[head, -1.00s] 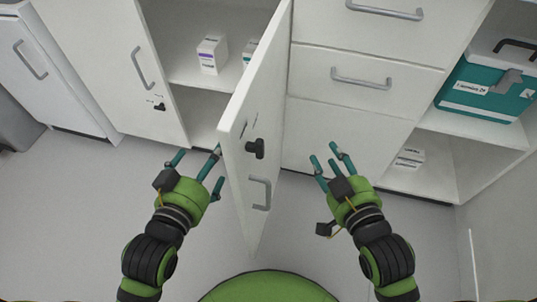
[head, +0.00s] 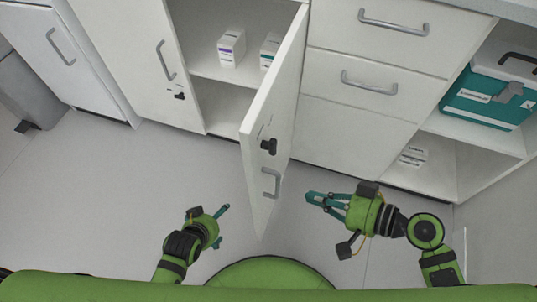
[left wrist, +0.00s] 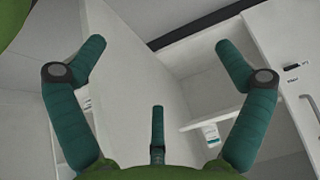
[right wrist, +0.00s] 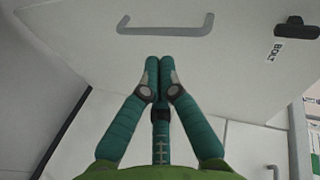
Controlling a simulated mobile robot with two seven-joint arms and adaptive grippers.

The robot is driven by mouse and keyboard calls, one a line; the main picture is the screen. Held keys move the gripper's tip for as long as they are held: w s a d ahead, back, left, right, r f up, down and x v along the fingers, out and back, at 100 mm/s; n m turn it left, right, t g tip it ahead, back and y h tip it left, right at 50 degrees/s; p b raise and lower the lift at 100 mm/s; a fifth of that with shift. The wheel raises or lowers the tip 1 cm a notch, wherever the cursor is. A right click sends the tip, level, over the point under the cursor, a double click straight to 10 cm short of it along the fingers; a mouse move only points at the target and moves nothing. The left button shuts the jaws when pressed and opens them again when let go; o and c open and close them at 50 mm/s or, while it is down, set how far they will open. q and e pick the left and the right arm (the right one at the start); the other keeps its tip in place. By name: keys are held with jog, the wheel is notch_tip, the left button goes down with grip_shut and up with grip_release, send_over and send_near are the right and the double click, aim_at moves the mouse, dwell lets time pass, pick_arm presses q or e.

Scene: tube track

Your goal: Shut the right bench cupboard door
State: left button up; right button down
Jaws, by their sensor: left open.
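The right bench cupboard door (head: 275,115) stands wide open, jutting out from the cupboard beside the drawers. Its outer face carries a grey bar handle (head: 271,183) and a black bolt knob (head: 268,146). My right gripper (head: 309,197) is right of the door with its fingers together, pointing at the outer face. In the right wrist view its fingertips (right wrist: 160,62) are just below the handle (right wrist: 165,28); I cannot see anything between them. My left gripper (head: 226,226) is open and empty, left of the door and low in the head view; its spread fingers show in the left wrist view (left wrist: 160,55).
Inside the cupboard, two small white boxes (head: 231,47) stand on a shelf (head: 205,67). The neighbouring door (head: 140,60) is shut. Drawers (head: 365,90) and an open bay with a teal case (head: 490,97) are to the right. Grey floor (head: 110,190) is clear in front.

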jog(key=s+d+r+m+g+y+p, duration=0.1)
jog(key=d+r+y, duration=0.1)
jog(key=r, duration=0.3)
jog(key=s+d+r+m+y+p, duration=0.1)
jog(key=r+y+p, duration=0.15)
jog(key=r, duration=0.25)
send_near(257, 161)
jog(key=shift+m+y, duration=0.25)
jog(key=shift+m, duration=0.05)
jog(key=x, duration=0.6)
pick_arm(q)
jog(key=s+a+f+g, duration=0.3)
jog(key=s+f, duration=0.5)
jog(key=s, duration=0.2)
jog(key=shift+a+g+y, duration=0.3)
jog(key=shift+y, duration=0.1)
pick_arm(e)
jog(key=shift+w+a+f, duration=0.1)
jog(key=shift+a+f, duration=0.05)
jog(key=shift+a, duration=0.35)
pick_arm(q)
jog(key=shift+p, duration=0.3)
pick_arm(e)
jog(key=shift+a, duration=0.1)
